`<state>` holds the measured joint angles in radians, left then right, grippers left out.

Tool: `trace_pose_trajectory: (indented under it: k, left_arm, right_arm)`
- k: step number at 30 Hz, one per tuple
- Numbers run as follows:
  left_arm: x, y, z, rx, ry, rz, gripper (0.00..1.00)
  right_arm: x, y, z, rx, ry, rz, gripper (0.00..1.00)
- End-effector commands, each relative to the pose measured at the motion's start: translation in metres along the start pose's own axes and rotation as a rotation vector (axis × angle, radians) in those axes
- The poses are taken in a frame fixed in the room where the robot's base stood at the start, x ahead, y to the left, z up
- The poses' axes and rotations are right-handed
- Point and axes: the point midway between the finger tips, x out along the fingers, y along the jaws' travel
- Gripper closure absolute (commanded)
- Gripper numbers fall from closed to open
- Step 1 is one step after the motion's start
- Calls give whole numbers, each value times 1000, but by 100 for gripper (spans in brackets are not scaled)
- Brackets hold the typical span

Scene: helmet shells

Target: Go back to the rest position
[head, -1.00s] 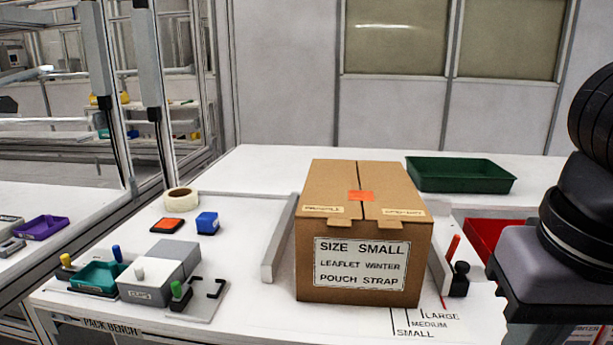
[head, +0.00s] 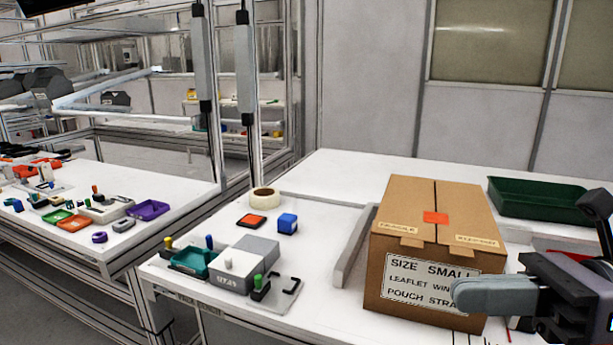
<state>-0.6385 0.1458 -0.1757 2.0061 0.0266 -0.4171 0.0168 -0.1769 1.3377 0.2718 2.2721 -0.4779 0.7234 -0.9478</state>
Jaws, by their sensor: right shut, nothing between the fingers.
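My right gripper (head: 470,296) comes in from the right edge of the head view. Its grey fingers are together with nothing between them, and they overlap the lower right of the carton's front label in the picture. I cannot tell whether they touch the carton. The cardboard box (head: 425,255) stands closed on the pack bench (head: 315,188), with an orange sticker on its top seam and a label reading SIZE SMALL, LEAFLET WINTER, POUCH STRAP. My left gripper is not in view.
A grey rail (head: 354,246) stands left of the box. A green tray (head: 540,200) is behind it. A tape roll (head: 265,198), blue block (head: 287,223) and grey fixture (head: 235,268) lie on the left. Another bench (head: 180,186) with small parts is farther left.

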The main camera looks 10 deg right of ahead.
Motion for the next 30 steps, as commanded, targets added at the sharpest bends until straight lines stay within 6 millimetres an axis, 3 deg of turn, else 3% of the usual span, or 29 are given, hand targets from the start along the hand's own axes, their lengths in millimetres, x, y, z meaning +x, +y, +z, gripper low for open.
trace_pose_trajectory:
  k: [4,8,11,15,20,24,28,29,30]
  left_arm:
    - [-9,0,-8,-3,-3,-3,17]
    - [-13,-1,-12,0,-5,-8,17]
    - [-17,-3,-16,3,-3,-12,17]
    - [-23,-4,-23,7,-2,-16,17]
    - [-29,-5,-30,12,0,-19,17]
    - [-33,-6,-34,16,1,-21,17]
    - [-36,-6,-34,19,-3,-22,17]
    - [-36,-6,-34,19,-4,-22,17]
    - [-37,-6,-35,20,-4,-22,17]
  right_arm:
    - [-15,-47,-4,429,-297,-122,100]
    - [-32,-86,-33,809,-537,-216,100]
    - [-43,-110,-69,1107,-718,-282,100]
    - [-52,-128,-137,1525,-967,-369,100]
    - [-45,-120,-230,2002,-1249,-461,100]
    - [-23,-90,-303,2377,-1472,-534,100]
    - [0,-59,-347,2624,-1621,-585,100]
    - [4,-54,-354,-2587,1598,576,100]
    - [9,-47,-361,-2544,1570,568,100]
